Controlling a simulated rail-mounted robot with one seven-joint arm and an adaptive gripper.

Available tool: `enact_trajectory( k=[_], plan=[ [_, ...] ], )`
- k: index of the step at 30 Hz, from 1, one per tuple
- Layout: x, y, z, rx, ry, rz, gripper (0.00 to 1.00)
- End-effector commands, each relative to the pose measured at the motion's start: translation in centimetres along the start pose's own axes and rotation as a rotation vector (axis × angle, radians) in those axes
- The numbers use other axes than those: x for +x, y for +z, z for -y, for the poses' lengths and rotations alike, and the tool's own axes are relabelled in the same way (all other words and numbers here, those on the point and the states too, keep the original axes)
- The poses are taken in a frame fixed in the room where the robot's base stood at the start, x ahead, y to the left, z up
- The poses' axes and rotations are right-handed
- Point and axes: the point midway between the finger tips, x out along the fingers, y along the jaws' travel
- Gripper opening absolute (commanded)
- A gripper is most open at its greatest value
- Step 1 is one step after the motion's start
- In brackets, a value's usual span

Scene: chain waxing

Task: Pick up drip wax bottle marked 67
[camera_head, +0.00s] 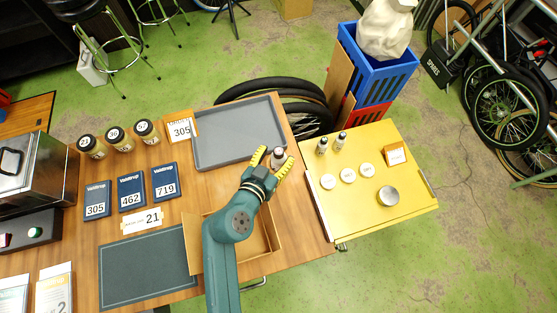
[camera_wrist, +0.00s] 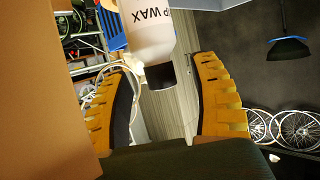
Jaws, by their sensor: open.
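A white drip wax bottle with a dark cap stands at the right end of the wooden bench in the head view (camera_head: 278,153). In the wrist view the bottle (camera_wrist: 149,35) shows part of its label, "P WAX"; no number is readable. My gripper (camera_head: 276,162) is open, its yellow fingers to either side of the bottle. In the wrist view the gripper (camera_wrist: 168,75) has visible space between each finger and the bottle, and the dark cap lies between the fingers. Two similar small bottles (camera_head: 322,146) (camera_head: 341,140) stand on the yellow cart; their marks are too small to read.
A grey tray (camera_head: 215,163) lies just left of the bottle. An open cardboard box (camera_head: 274,238) sits below my gripper. Blue packs (camera_head: 131,192), jars (camera_head: 116,138) and a dark mat (camera_head: 125,268) occupy the bench's left. The yellow cart (camera_head: 345,220) is to the right.

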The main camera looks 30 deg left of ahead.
Motion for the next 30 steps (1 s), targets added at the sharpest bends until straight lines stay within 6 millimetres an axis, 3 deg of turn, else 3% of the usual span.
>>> enact_trajectory(
  k=[4,11,21,30],
  plan=[
    [1.9,0.1,0.0,0.002,0.001,0.001,0.62],
    [2.0,0.1,0.0,0.001,0.0,0.001,0.63],
    [1.9,0.1,0.0,0.001,0.0,0.001,0.0],
    [1.9,0.0,0.0,0.001,0.0,0.0,0.0]
  ],
)
